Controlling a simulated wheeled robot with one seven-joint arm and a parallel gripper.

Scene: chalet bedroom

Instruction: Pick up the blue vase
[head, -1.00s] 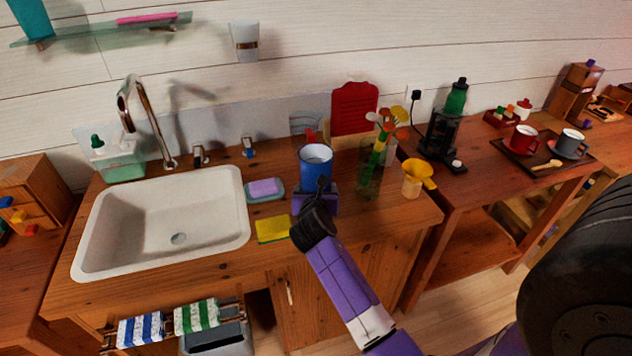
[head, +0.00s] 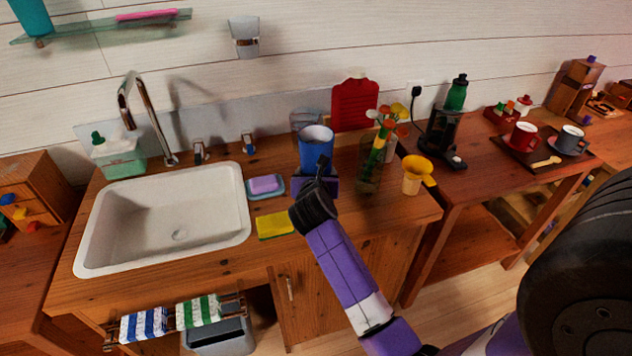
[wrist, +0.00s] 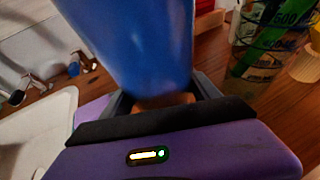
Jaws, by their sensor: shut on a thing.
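The blue vase (head: 316,150) is upright above the wooden counter, right of the sink, in the head view. In the wrist view the blue vase (wrist: 140,45) fills the upper middle, close to the camera and slightly tilted in the picture. My purple and black gripper (head: 317,180) is at the lower part of the vase, and in the wrist view my gripper (wrist: 160,102) is shut on it. The vase's base and the fingertips are mostly hidden behind the gripper body. A small gap under the vase cannot be judged clearly.
A glass (head: 369,178) with colored flowers stands close right of the vase, with a yellow funnel cup (head: 414,178) beyond it. A red board (head: 355,104) stands behind. The sink (head: 165,215), soap dish (head: 265,187) and yellow sponge (head: 275,225) are to the left.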

